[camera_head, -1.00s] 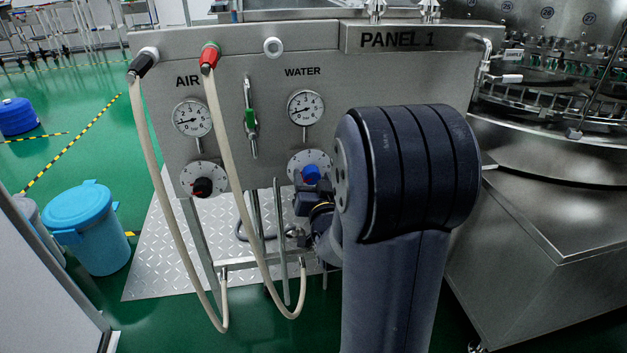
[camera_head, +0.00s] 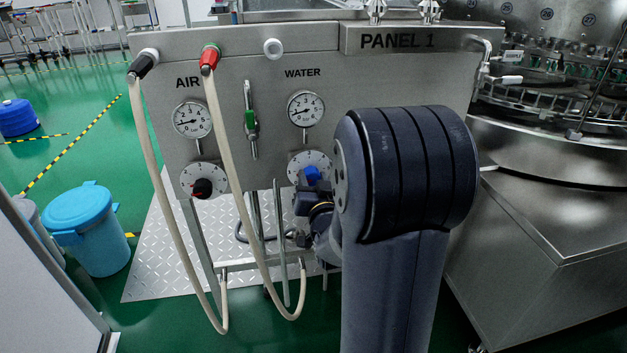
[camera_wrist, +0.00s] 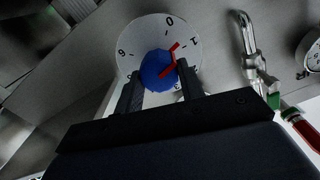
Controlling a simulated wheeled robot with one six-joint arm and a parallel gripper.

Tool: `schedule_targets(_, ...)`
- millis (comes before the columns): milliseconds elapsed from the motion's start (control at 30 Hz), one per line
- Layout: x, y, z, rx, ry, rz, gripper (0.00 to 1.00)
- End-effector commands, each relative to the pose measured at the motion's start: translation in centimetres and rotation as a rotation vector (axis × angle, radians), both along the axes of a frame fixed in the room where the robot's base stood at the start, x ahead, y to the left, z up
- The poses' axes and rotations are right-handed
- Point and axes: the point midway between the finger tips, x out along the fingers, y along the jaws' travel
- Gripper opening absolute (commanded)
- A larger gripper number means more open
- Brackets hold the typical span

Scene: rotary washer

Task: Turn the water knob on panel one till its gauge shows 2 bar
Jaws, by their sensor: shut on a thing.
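The blue water knob (camera_head: 312,174) sits on its white numbered dial (camera_head: 298,165) below the water gauge (camera_head: 306,108) on panel one (camera_head: 420,75). The gauge needle is too small to read surely. In the wrist view the blue knob (camera_wrist: 158,70) lies between the two fingers of my gripper (camera_wrist: 158,82), which is shut on it. A red pointer on the knob is aimed up and right, between the 0 and 1 marks of the dial (camera_wrist: 135,40). My arm hides part of the lower right of the panel in the head view.
The air gauge (camera_head: 193,118) and red-and-black air knob (camera_head: 202,188) are to the left. A pale hose (camera_head: 230,160) hangs between the air and water sides. A green-handled valve (camera_head: 251,120) is beside the water gauge. A blue bin (camera_head: 90,230) stands on the floor.

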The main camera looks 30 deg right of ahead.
Motion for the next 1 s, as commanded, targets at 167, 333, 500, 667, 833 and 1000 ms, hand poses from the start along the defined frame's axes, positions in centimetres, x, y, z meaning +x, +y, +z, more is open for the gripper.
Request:
schedule_targets(167,0.0,-0.01,-0.11,0.027,-0.008,0.0,0.14)
schedule_targets(333,0.01,-0.05,-0.22,0.099,-0.031,0.0,0.14)
schedule_targets(500,0.01,-0.1,-0.31,0.222,-0.067,0.0,0.14)
schedule_targets(667,0.0,-0.14,-0.34,0.366,-0.11,0.0,0.14)
schedule_targets(833,-0.01,-0.19,-0.37,0.522,-0.153,0.0,0.14)
schedule_targets(1000,-0.01,-0.22,-0.32,0.67,-0.195,0.0,0.14)
